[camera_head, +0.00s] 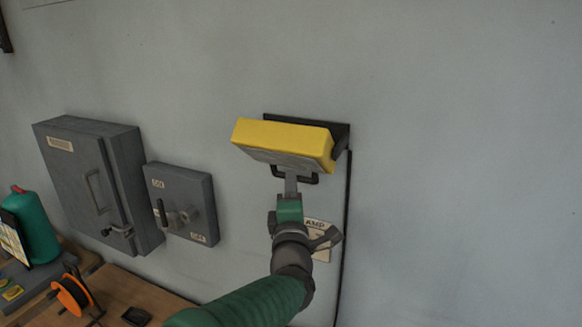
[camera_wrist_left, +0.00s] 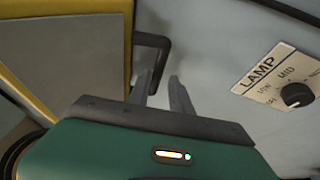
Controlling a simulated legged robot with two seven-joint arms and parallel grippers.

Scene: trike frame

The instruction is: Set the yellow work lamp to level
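The yellow work lamp (camera_head: 284,138) is mounted on the wall on a dark bracket (camera_head: 340,134). Its grey face (camera_head: 272,158) points down and outward, so it looks tilted. A black handle (camera_head: 309,180) hangs under its lower edge. The handle also shows in the left wrist view (camera_wrist_left: 153,45). My left gripper (camera_head: 291,176) is right at the handle. In the wrist view its two fingers (camera_wrist_left: 162,82) stand apart, with the handle bar close to the left finger. I cannot tell whether they touch. My right gripper is not in view.
A LAMP label plate (camera_wrist_left: 280,80) with a dark knob (camera_wrist_left: 297,95) is on the wall beside my gripper. A grey cabinet (camera_head: 85,180) and a switch box (camera_head: 183,190) are to the left. A bench (camera_head: 130,292) lies below; the right wall is clear.

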